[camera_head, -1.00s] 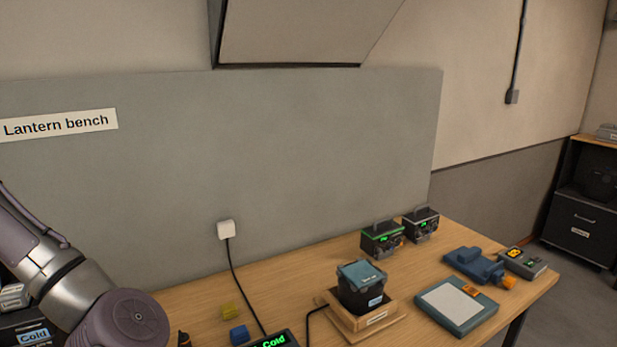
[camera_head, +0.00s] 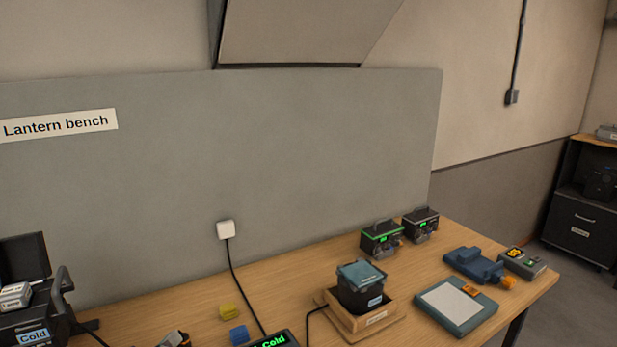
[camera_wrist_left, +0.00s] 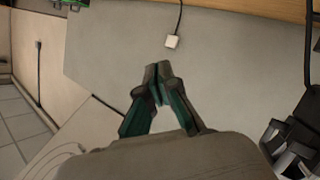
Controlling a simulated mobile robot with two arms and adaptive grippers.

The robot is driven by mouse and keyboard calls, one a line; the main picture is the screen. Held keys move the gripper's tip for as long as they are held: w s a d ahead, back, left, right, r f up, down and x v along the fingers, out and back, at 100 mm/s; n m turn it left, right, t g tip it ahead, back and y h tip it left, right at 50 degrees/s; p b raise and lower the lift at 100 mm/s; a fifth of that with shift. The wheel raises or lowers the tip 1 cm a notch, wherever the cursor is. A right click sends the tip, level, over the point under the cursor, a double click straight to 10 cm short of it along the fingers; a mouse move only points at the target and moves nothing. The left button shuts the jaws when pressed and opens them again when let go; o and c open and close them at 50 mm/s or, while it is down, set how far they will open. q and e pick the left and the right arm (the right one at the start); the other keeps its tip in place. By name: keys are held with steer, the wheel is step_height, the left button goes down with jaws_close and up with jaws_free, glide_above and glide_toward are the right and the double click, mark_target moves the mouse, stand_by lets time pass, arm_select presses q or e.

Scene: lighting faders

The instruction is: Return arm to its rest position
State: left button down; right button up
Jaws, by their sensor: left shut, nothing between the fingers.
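My left gripper (camera_wrist_left: 158,72) shows in the left wrist view with its dark green fingers brought together at the tips and nothing between them. It hangs in free air in front of the grey wall panel (camera_wrist_left: 120,45), apart from anything.
A white socket (camera_head: 226,230) is on the panel.

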arm_select(q)
steer(key=s+d+f+m+g, duration=0.1)
steer(key=s+f+g, duration=0.1)
steer(key=s+f, duration=0.2)
steer(key=s+d+f+m+g, duration=0.1)
steer(key=s+f+m+g, duration=0.1)
steer(key=s+f, duration=0.2)
steer(key=s+d+f+m+g, duration=0.1)
steer(key=s+f+g, duration=0.1)
steer(key=s+f, duration=0.2)
steer(key=shift+s+d+f, duration=0.2)
steer(key=shift+d+f, duration=0.05)
steer(key=shift+d, duration=0.1)
steer(key=s+d+f+m+g+y, duration=0.1)
steer(key=s+f+m+g, duration=0.4)
steer(key=s, duration=0.9)
step_height(320, 180, down, 35)
steer(key=s+n+g+b, duration=0.1)
steer(key=s+b, duration=0.1)
steer(key=b, duration=0.4)
steer(key=s+a+f+b, duration=0.1)
steer(key=s+f+b, duration=0.1)
steer(key=s+f, duration=0.6)
steer(key=s+a+f+g+b, duration=0.1)
steer(key=s+f+b, duration=0.1)
steer(key=s+f, duration=0.6)
step_height(320, 180, down, 2)
steer(key=shift+a+g, duration=0.25)
steer(key=shift+g, duration=0.05)
